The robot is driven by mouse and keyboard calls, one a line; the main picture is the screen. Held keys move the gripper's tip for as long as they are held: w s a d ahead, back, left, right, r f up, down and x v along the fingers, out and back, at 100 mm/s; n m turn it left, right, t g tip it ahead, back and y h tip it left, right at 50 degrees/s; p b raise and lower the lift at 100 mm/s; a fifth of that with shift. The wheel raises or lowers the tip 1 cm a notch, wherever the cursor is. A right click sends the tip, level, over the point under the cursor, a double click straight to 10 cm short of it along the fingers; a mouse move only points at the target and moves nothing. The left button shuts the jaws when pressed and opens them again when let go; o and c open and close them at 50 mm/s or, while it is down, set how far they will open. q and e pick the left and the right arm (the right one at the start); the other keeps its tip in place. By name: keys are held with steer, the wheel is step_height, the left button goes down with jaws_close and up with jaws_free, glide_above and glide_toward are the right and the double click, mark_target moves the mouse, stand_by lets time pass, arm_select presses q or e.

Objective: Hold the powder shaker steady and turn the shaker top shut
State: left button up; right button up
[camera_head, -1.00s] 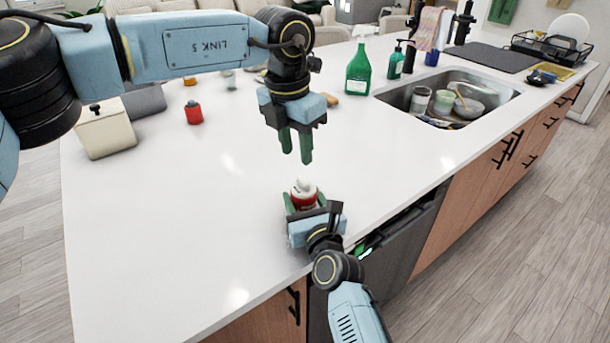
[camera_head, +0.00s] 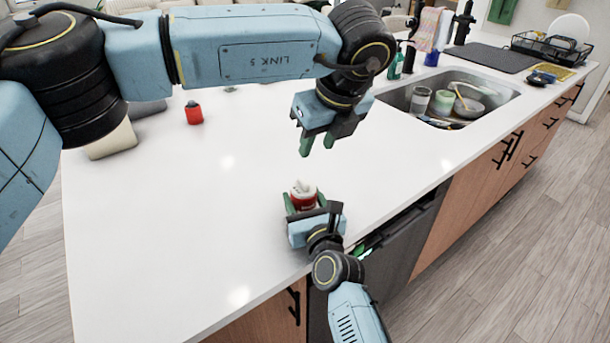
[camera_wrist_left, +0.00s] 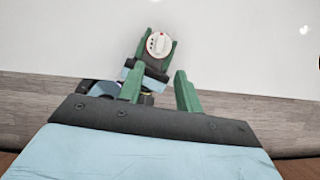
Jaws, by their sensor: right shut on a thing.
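The powder shaker (camera_head: 303,201) is a small red container with a white top (camera_head: 303,188), standing upright near the counter's front edge. My right gripper (camera_head: 305,208) is shut on its body. In the left wrist view the shaker's white round top (camera_wrist_left: 158,44) faces the camera between the right gripper's green fingers. My left gripper (camera_head: 318,144) is above and beyond the shaker, pointing down, with its green fingers apart and nothing between them. Its open fingers also show in the left wrist view (camera_wrist_left: 158,88). The shaker's lower body is hidden by the right gripper.
A red bottle (camera_head: 194,113) and a cream container (camera_head: 112,142) stand at the left of the white counter (camera_head: 190,210). A sink (camera_head: 385,97) with dishes is at the right. The counter around the shaker is clear.

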mark_target(303, 180)
arm_select(q)
steer(key=x, duration=1.2)
steer(key=shift+a, duration=0.1)
jaws_close()
